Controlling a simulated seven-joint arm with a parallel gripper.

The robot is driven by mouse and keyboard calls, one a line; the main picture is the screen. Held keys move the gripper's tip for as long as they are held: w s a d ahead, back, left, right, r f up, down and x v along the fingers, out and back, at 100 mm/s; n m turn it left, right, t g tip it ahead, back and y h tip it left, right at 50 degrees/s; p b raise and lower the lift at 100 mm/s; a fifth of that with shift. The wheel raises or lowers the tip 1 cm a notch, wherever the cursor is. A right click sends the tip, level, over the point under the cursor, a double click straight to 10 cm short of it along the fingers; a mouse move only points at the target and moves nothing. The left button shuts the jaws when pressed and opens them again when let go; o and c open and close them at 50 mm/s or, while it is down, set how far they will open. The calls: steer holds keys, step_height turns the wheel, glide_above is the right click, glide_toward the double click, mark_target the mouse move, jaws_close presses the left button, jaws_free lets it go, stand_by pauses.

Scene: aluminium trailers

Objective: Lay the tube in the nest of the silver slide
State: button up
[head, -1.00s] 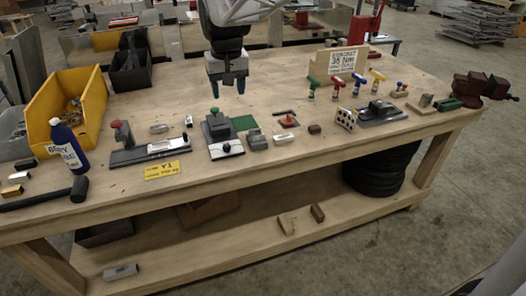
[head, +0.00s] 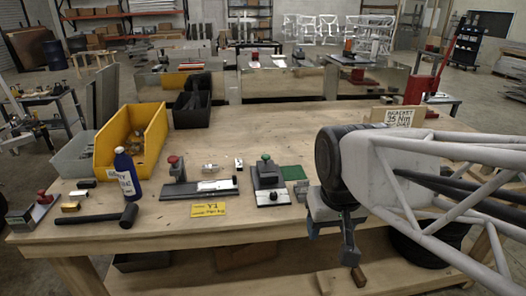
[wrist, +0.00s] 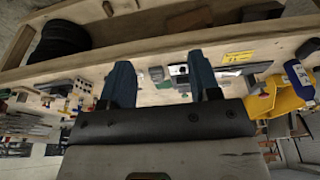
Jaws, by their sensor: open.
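A long dark fixture with a red knob carries a bright silver slide (head: 217,185) on the bench. A second, shorter fixture (head: 268,178) with a green knob and a pale front plate stands right of it. Small silver pieces lie behind them, one block-like (head: 210,167) and one slim and upright (head: 239,163); I cannot tell whether either is the tube. My gripper (head: 332,238) hangs at the bench's front edge, right of both fixtures, open and empty. In the wrist view my open fingers (wrist: 162,82) point toward the bench edge. The nest cannot be made out.
A yellow label (head: 208,209) lies before the red-knob fixture. A blue bottle (head: 126,174), a black hammer (head: 100,216) and a yellow bin (head: 130,140) crowd the left. The bench's back middle is clear. My arm hides much of its right side.

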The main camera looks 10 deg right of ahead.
steer(key=s, duration=0.1)
steer(key=s+f, duration=0.2)
steer(key=shift+s+d, duration=0.15)
steer(key=shift+s, duration=0.2)
steer(key=o, duration=0.8)
steer(key=shift+w+r, duration=0.1)
